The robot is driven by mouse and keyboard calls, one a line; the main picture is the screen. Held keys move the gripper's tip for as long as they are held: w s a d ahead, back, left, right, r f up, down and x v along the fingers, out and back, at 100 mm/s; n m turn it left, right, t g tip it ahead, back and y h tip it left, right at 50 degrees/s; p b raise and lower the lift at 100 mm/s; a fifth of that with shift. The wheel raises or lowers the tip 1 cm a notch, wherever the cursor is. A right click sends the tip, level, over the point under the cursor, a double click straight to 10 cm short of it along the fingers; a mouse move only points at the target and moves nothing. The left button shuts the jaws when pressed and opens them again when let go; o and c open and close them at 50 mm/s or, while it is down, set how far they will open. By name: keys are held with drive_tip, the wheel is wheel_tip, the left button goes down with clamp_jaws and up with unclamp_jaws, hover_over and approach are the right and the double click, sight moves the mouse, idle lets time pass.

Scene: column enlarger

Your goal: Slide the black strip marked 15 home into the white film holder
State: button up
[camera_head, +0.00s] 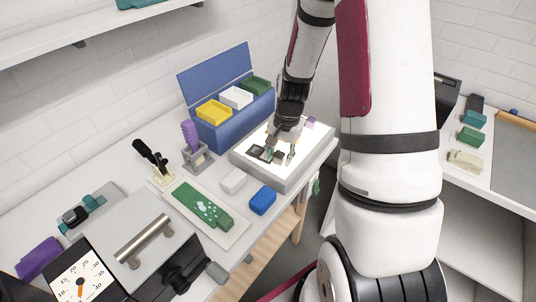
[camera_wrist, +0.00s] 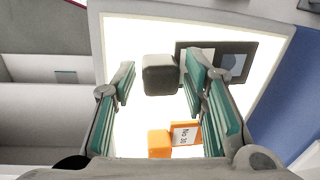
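My gripper (camera_head: 291,148) is over the lit white panel of a light box; the wrist view shows it open (camera_wrist: 160,82), its green-padded fingers apart. A dark block (camera_wrist: 159,75) appears between the fingertips, with a flat dark strip or frame (camera_wrist: 232,62) beside it, partly behind the right finger. I cannot tell whether the block is touched, and no 15 is readable. An orange block (camera_wrist: 158,143) with a tag reading "No 30" lies lower in that view. Small dark pieces (camera_head: 256,151) show by the gripper in the head view. I cannot identify the white film holder for certain.
The light box (camera_head: 262,180) stands on the white bench. A blue box (camera_head: 232,128) with yellow, white and green trays stands behind it. A white block (camera_head: 233,181), a blue block (camera_head: 262,200) and a green piece (camera_head: 203,207) on a tray lie in front. A purple-topped stand (camera_head: 192,145) is left.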

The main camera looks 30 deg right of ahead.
idle(0.8)
clamp_jaws()
drive_tip(key=shift+a, duration=0.1)
drive_tip(key=shift+r+g+b, duration=0.3)
drive_tip(key=shift+g+b, duration=0.1)
idle(0.7)
drive_tip(key=shift+r+h, duration=0.3)
drive_tip(key=shift+r, duration=0.1)
idle(0.8)
drive_tip(key=shift+r+p, duration=0.5)
drive_tip(key=shift+r, duration=0.1)
drive_tip(key=shift+r, duration=0.15)
idle(0.4)
